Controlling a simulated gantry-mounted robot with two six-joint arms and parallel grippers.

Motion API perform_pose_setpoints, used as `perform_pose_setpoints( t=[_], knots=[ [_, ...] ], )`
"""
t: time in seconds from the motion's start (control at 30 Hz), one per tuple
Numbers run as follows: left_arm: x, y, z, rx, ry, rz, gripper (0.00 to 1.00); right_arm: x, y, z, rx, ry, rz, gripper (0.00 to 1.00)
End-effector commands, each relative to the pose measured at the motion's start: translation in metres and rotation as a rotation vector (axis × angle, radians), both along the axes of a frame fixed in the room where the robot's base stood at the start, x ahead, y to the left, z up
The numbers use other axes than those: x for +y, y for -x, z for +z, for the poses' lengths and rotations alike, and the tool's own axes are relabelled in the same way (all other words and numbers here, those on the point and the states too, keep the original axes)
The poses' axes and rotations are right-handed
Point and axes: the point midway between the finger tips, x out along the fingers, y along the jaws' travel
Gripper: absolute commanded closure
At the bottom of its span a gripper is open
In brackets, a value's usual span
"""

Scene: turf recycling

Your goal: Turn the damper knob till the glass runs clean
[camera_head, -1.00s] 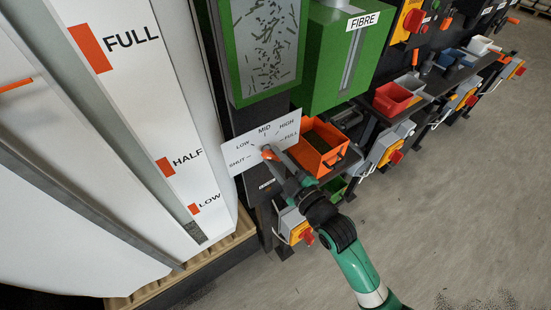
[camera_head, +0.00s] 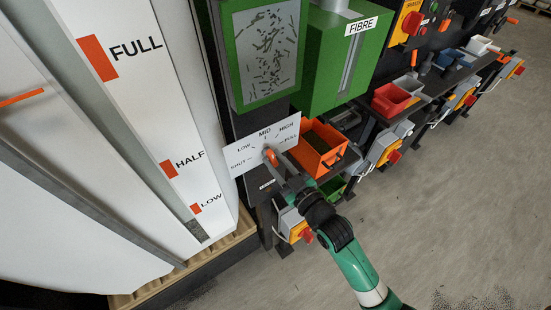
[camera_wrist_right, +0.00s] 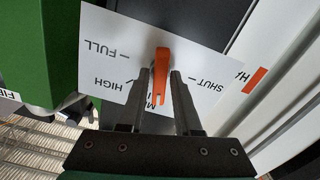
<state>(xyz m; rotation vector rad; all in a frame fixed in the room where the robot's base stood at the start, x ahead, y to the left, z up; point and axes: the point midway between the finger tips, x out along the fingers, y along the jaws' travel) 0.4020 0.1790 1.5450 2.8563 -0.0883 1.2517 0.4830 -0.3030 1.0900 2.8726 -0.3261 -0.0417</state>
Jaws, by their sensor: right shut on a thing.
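The orange damper knob (camera_head: 270,156) sits on a white dial plate (camera_head: 241,161) marked SHUT, LOW, MID, HIGH and FULL. In the right wrist view the knob (camera_wrist_right: 162,68) has its narrow end toward MID, whose lettering is partly hidden. My right gripper (camera_head: 275,163) is shut on the knob; in the wrist view its fingers (camera_wrist_right: 160,78) lie on either side. The glass (camera_head: 267,50), in a green frame above the plate, shows many dark shreds on a pale background. My left gripper is out of view.
An orange bin (camera_head: 318,148) stands right beside the plate, under the green FIBRE housing (camera_head: 335,60). A white panel (camera_head: 140,80) with FULL, HALF and LOW marks is at the left. Red bins (camera_head: 392,98) and switch boxes line the bench behind. The floor at right is open.

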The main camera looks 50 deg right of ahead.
Motion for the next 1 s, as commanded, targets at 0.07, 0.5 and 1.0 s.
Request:
perform_pose_setpoints(
  t=[0.07,0.5,1.0],
  knots=[
    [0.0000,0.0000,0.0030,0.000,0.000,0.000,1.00,-0.0001,0.0000,0.0013,-0.013,-0.055,0.000,1.00],
    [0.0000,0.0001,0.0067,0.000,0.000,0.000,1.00,0.0000,0.0001,0.0005,-0.055,-0.232,0.000,1.00],
    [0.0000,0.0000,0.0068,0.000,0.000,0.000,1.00,-0.0001,0.0001,0.0004,-0.059,-0.246,0.000,0.61]
  ],
)
